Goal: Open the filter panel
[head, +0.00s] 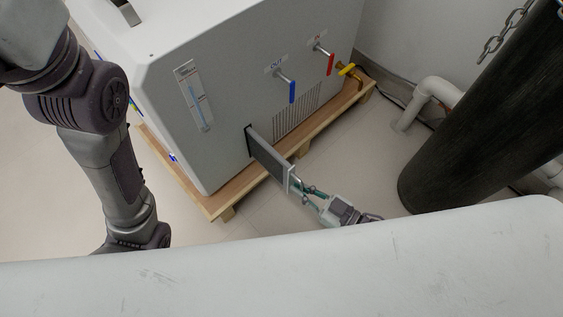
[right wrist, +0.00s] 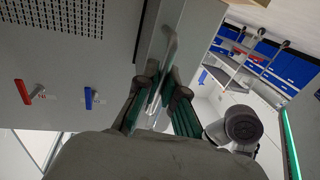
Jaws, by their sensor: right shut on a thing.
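The filter panel (head: 268,157) is a flat dark-grey slab with a light front edge. It sticks out of a slot in the front of the white distiller cabinet (head: 226,95). My right gripper (head: 305,187) is shut on the handle at the panel's outer end. In the right wrist view, the handle (right wrist: 170,48) runs between the green-padded fingers of my right gripper (right wrist: 160,90), and the panel (right wrist: 158,30) lies beyond them. My left arm shows at the left of the head view, but its gripper is hidden.
The cabinet stands on a wooden pallet (head: 222,203). A thick black column (head: 470,120) and white pipe (head: 430,88) stand at right. Floor between column and pallet is clear.

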